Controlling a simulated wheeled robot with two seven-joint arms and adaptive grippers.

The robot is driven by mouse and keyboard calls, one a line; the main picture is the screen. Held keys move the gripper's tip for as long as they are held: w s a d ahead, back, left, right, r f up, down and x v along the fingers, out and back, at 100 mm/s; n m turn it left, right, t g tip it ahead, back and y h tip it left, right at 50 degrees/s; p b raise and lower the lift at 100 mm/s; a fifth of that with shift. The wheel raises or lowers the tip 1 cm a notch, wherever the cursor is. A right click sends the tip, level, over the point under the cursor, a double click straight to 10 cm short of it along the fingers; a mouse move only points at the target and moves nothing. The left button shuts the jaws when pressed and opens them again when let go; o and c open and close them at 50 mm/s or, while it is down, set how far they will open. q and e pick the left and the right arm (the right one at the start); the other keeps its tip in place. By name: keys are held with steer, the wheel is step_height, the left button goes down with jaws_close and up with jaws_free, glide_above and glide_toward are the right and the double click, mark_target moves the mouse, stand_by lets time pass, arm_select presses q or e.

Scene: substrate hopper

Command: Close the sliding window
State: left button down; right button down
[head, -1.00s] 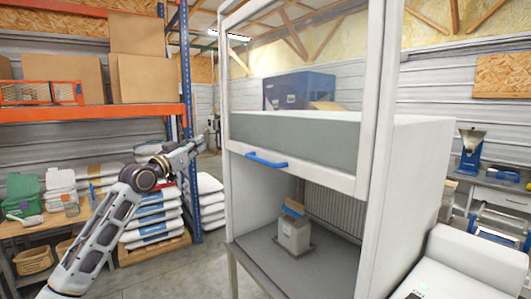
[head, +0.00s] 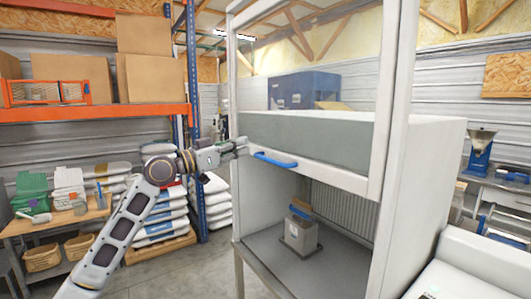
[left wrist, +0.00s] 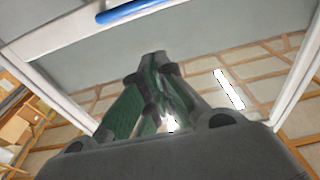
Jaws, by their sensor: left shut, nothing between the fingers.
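The sliding window (head: 310,170) is a white-framed clear sash on the front of a tall white cabinet (head: 425,170). It is raised, with an open gap below its bottom rail. A blue handle (head: 275,159) is fixed on that rail, and it also shows at the top of the left wrist view (left wrist: 132,11). My left gripper (head: 243,146) is shut and empty, just left of the handle, near the cabinet's front edge. In the left wrist view its closed fingers (left wrist: 153,62) show below the handle, apart from it in the picture. My right gripper is not in view.
A grey container (head: 298,236) with a blue part on top stands on the cabinet's grey floor, below the sash. An orange and blue shelf rack (head: 95,112), stacked white sacks (head: 160,220) and a wooden table (head: 55,225) are at left.

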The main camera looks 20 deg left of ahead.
arm_select(q)
steer(key=p, duration=0.4)
glide_toward(281, 135)
steer(key=x, duration=0.4)
steer(key=shift+d+r, duration=0.1)
steer(key=shift+d, duration=0.05)
steer(key=shift+w+d, duration=0.1)
steer(key=shift+w, duration=0.1)
steer(key=shift+s+a+f+p, duration=0.2)
steer(key=shift+f+p, duration=0.1)
steer(key=shift+f, duration=0.7)
steer(key=shift+s+a+f+p, duration=0.15)
steer(key=shift+f+p, duration=0.15)
steer(key=shift+f, duration=0.7)
steer(key=shift+d+f, duration=0.1)
steer(key=shift+f, duration=0.05)
